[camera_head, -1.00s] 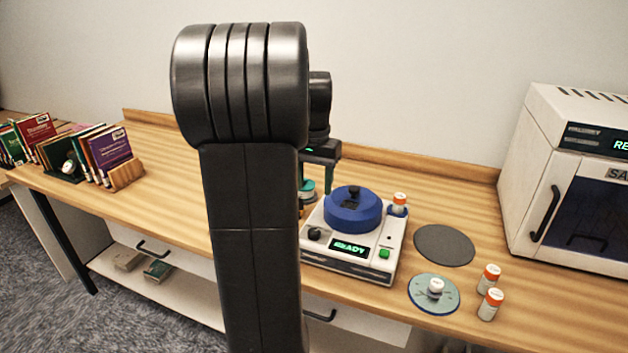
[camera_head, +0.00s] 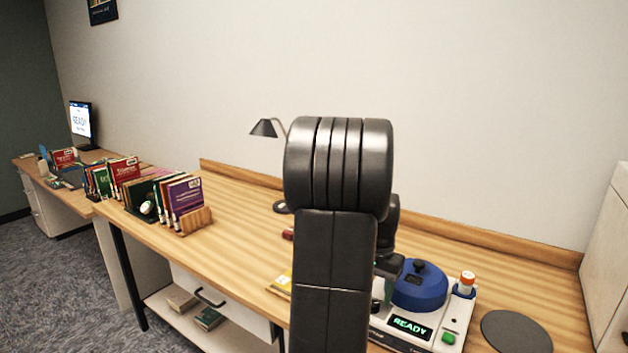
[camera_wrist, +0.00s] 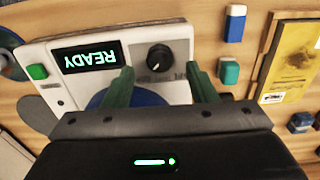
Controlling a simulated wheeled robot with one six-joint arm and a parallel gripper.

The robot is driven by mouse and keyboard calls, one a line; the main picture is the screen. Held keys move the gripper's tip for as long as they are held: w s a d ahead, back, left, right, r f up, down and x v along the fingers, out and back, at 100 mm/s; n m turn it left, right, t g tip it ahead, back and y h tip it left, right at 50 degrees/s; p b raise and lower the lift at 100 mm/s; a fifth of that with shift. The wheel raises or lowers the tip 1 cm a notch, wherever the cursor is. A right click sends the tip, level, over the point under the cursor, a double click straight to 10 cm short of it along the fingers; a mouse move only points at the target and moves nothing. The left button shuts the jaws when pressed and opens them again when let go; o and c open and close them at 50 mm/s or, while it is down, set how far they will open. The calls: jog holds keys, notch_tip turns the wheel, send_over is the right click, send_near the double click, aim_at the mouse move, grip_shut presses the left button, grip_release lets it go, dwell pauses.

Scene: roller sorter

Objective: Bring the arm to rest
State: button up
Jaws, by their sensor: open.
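My gripper (camera_wrist: 162,88) shows in the wrist view with its two green fingers apart and nothing between them. It is above the front of a white machine (camera_wrist: 178,62) with a black knob and a lit READY display. In the head view my arm stands upright in the middle and hides most of the gripper. The same machine (camera_head: 400,338), with its blue round lid (camera_head: 420,290), is just right of the arm. A white vial with an orange cap (camera_head: 466,282) stands at the machine's back right corner.
Books in racks (camera_head: 180,200) stand on the bench's left part. A black lamp (camera_head: 264,128) is behind my arm. A dark round pad (camera_head: 516,332) lies right of the machine.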

jog(key=shift+f, duration=1.65)
notch_tip(320, 180, up, 14)
notch_tip(320, 180, down, 14)
jog(key=shift+f, duration=0.1)
jog(key=n, duration=0.5)
jog(key=shift+b, duration=0.35)
jog(key=n+b, duration=0.1)
jog(key=n, duration=0.3)
jog(key=shift+n, duration=0.3)
jog(key=n+b, duration=0.1)
jog(key=n, duration=0.4)
jog(key=shift+n+b, duration=0.75)
jog(key=shift+n, duration=0.95)
